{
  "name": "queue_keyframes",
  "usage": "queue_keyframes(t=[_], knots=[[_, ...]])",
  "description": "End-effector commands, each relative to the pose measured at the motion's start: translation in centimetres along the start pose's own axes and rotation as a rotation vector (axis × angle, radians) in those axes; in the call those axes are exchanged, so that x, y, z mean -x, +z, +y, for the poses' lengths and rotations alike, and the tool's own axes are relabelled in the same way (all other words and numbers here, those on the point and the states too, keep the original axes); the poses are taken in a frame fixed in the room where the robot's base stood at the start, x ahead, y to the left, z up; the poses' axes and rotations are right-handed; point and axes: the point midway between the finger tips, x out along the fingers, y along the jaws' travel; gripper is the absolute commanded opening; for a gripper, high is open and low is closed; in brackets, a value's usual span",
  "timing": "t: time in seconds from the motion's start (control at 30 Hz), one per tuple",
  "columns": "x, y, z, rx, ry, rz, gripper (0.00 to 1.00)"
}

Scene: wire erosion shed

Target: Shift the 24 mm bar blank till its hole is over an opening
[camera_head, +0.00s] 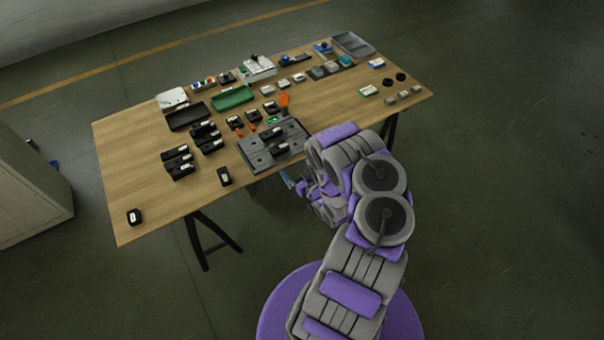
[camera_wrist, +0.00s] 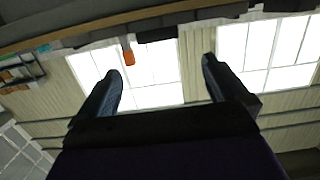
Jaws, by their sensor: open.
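Several black blanks with white labels lie on the table; the labels are too small to read, so I cannot tell which one is the 24 mm bar blank. Some of them, such as this black blank (camera_head: 280,148), lie on a grey plate (camera_head: 257,161) with dark openings near the table's front edge. Any hole over an opening is too small to make out. In the wrist view my gripper (camera_wrist: 162,68) is open, with nothing between its fingers. In the head view my arm hangs in front of the table's near edge, beside the plate, and mostly hides the gripper.
More black blanks (camera_head: 177,161) lie left of the plate. A green tray (camera_head: 232,97), a dark tray (camera_head: 188,117) and a grey tray (camera_head: 353,44) stand farther back. An orange-handled tool (camera_head: 284,101) stands behind the plate. The table's left front (camera_head: 150,195) is mostly clear.

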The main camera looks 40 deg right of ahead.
Motion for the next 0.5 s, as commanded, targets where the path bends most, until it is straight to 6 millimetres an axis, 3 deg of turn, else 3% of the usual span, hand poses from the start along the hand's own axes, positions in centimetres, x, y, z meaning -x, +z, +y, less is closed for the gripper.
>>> queue_keyframes(t=[0.5], knots=[[-7.8,0.1,0.2,-0.003,0.002,0.002,1.0]])
